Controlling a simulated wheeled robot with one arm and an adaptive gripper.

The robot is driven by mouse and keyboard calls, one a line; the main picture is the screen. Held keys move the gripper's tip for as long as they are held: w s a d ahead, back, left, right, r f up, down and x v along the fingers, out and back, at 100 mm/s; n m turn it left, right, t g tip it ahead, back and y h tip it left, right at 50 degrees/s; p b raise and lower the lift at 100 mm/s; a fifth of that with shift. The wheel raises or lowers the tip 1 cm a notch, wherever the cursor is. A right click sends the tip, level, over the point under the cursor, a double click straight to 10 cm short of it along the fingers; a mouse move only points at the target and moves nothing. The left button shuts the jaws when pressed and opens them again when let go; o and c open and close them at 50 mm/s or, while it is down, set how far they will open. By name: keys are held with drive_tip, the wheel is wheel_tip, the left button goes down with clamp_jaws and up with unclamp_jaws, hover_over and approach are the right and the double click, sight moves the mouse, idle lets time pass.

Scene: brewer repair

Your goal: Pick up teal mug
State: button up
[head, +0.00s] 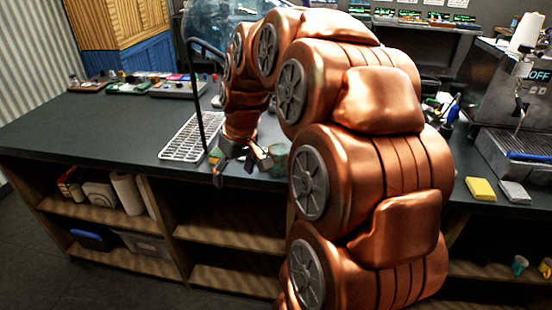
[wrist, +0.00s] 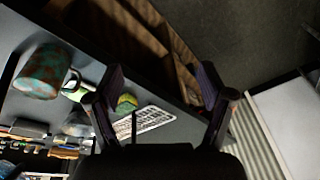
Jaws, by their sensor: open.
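A teal mug with rusty brown patches (wrist: 42,72) stands on the dark counter at the left of the wrist view. In the head view a teal patch that looks like it (head: 279,154) shows beside my arm, partly hidden by it. My gripper (head: 240,169) is open and empty near the counter's front edge, just left of that patch. In the wrist view my open fingers (wrist: 159,85) frame the counter edge and floor, and the mug lies outside them to the left.
A white rack (head: 186,138) lies on the counter left of my gripper. A thin black post (head: 196,95) rises beside it. A small green-yellow item (wrist: 126,102) sits near the rack. Open shelves (head: 225,232) are below.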

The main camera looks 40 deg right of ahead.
drive_tip(key=w+d+t, duration=0.1)
drive_tip(key=w+d, duration=0.2)
drive_tip(key=d, duration=0.6)
drive_tip(key=m+t+h, duration=0.1)
drive_tip(key=h, duration=0.1)
approach(278, 148)
drive_tip(key=x, duration=0.2)
drive_tip(key=shift+w+d+f, duration=0.2)
drive_tip(key=shift+w+d, duration=0.05)
drive_tip(key=shift+w, duration=0.1)
drive_tip(key=shift+y, duration=0.3)
drive_tip(key=shift+p+x, duration=1.5)
drive_tip(key=shift+x, duration=2.35)
drive_tip(key=shift+s, duration=0.2)
drive_tip(key=c, duration=0.9)
